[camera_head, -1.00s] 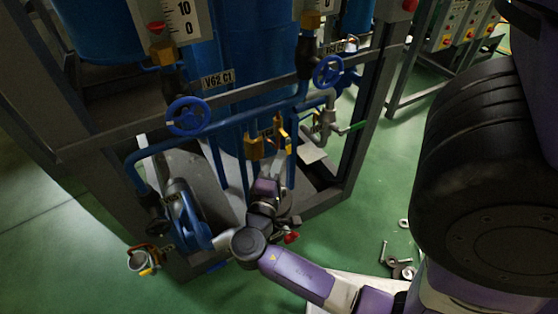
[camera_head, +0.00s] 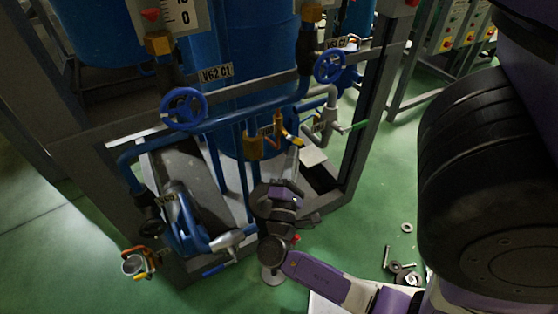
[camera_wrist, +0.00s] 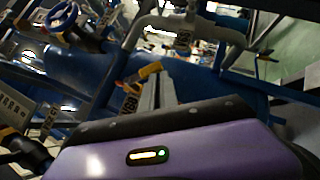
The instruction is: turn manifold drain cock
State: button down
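A small cock with a yellow-orange handle (camera_head: 290,131) sits low on the blue pipework in front of the blue tank, beside a brass fitting (camera_head: 253,146). I take it for the manifold drain cock, but cannot read its tag. My gripper (camera_head: 294,153) reaches up from below, its tips at or close to this handle. In the wrist view, a yellow handle (camera_wrist: 149,71) shows just beyond the grey fingers (camera_wrist: 158,92). I cannot tell whether the fingers touch it or how far apart they are. The purple wrist housing hides the near part.
Blue handwheels (camera_head: 183,108) and (camera_head: 330,66) stand above on the manifold. Blue pipes and a grey frame post (camera_head: 368,120) crowd the gripper. Loose bolts and washers (camera_head: 404,270) lie on the green floor.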

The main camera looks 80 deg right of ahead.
jog(key=shift+n+t+h, duration=0.5)
jog(key=shift+n+t, duration=0.1)
jog(key=shift+n, duration=0.3)
jog(key=shift+s+d+r, duration=0.5)
jog(key=shift+s+d, duration=0.15)
jog(key=shift+s, duration=0.15)
jog(key=shift+s+d+r, duration=0.5)
jog(key=shift+s+d, duration=0.15)
jog(key=shift+s, duration=0.1)
jog(key=v, duration=0.7)
jog(key=shift+a+f, duration=0.15)
jog(key=shift+a, duration=0.15)
jog(key=shift+s, duration=0.1)
